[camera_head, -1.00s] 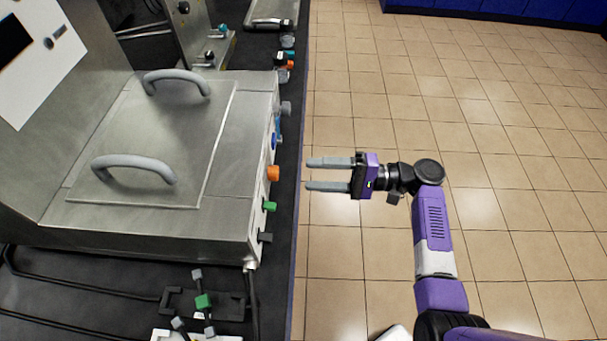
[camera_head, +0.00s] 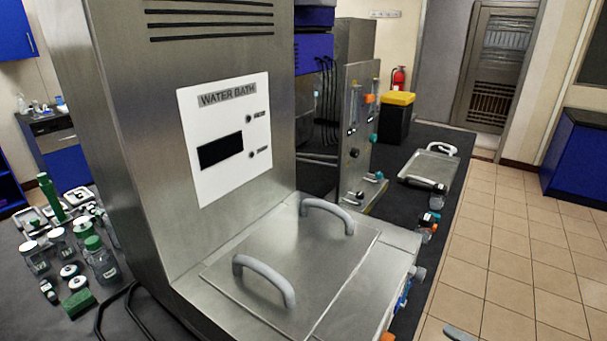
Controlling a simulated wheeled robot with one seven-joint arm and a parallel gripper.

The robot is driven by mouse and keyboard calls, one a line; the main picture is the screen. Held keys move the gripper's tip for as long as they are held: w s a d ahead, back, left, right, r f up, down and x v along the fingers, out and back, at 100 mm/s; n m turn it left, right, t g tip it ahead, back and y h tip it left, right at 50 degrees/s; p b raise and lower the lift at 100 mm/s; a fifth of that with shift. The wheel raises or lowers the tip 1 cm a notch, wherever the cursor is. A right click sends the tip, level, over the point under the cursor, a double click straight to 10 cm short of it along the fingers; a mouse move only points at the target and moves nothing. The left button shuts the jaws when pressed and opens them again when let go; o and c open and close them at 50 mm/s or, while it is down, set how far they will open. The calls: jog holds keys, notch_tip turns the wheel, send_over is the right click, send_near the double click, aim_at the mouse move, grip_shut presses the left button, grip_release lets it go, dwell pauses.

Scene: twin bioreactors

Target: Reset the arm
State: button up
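Only a small grey piece, which looks like a fingertip of my gripper (camera_head: 459,334), shows at the bottom edge in the head view. It is to the right of the water bath (camera_head: 390,238), over the tiled floor side. The rest of my gripper and arm is below the picture, so its opening cannot be seen. The steel water bath has a lid (camera_head: 335,250) with two grey handles and a white control panel (camera_head: 225,138).
A metal tray (camera_head: 430,168) lies on the dark bench further back. Bottles and jars (camera_head: 95,250) stand at the left. A yellow-topped black bin (camera_head: 397,115) is behind. The tiled floor (camera_head: 520,265) at the right is clear.

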jog(key=s+d+f+n+h, duration=0.15)
jog(key=s+f+h, duration=0.35)
jog(key=s+h, duration=0.55)
jog(key=s+a+r+n+y, duration=0.1)
jog(key=s+a+r+n, duration=0.2)
jog(key=s+a+r, duration=0.2)
jog(key=s+a+r+n+t+y, duration=0.1)
jog(key=s+a+r+n, duration=0.3)
jog(key=s, duration=0.7)
jog(key=s+a+r+n+y, duration=0.1)
jog(key=s+a+r+n, duration=0.2)
jog(key=s+a+r, duration=0.2)
jog(key=s+a, duration=0.1)
jog(key=s, duration=0.2)
jog(key=shift+s+r, duration=0.35)
jog(key=shift+r, duration=0.05)
